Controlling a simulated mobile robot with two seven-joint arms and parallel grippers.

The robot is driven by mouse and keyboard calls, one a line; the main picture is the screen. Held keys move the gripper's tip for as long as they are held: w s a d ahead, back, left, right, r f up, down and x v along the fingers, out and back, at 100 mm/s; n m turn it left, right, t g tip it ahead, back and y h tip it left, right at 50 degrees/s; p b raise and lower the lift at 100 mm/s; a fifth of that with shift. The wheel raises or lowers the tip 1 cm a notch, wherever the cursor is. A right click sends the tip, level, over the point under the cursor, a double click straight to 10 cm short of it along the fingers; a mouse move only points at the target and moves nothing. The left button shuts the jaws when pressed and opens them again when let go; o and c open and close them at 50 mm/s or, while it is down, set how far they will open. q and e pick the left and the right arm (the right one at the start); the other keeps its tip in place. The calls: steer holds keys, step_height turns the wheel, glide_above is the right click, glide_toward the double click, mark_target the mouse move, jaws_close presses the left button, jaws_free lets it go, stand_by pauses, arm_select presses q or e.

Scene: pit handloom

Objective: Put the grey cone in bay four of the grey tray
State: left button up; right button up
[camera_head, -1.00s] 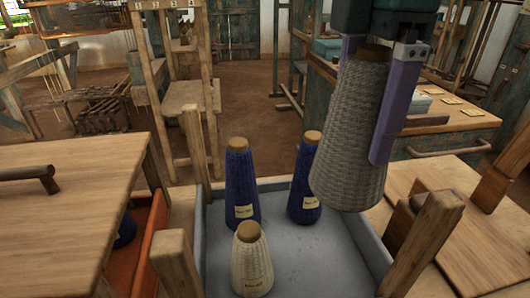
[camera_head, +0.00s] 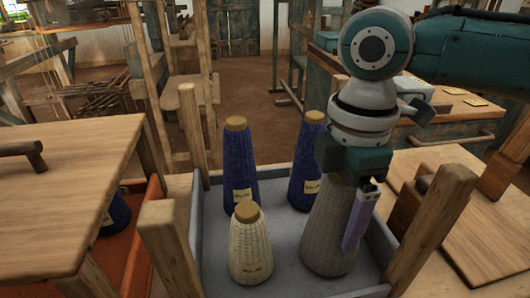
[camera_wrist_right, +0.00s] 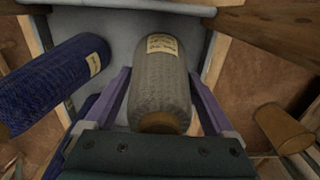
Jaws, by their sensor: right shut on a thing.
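The grey cone (camera_head: 325,240) is upright inside the grey tray (camera_head: 196,240), at its front right. Its base is at or just above the tray floor; I cannot tell if it touches. My right gripper (camera_head: 338,232) comes down from above and is shut on the cone's upper part. In the right wrist view, purple fingers flank the grey cone (camera_wrist_right: 160,75) on both sides, and its label faces away from the head camera. No bay numbers are readable. My left gripper is out of view.
A white cone (camera_head: 250,250) stands left of the grey one. Two blue cones, one at back left (camera_head: 240,170) and one at back right (camera_head: 305,170), stand behind. Wooden posts (camera_head: 430,225) rise at the tray's corners. An orange tray (camera_head: 145,235) lies left, partly under a wooden table (camera_head: 70,190).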

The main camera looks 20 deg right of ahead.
steer(key=o, duration=1.3)
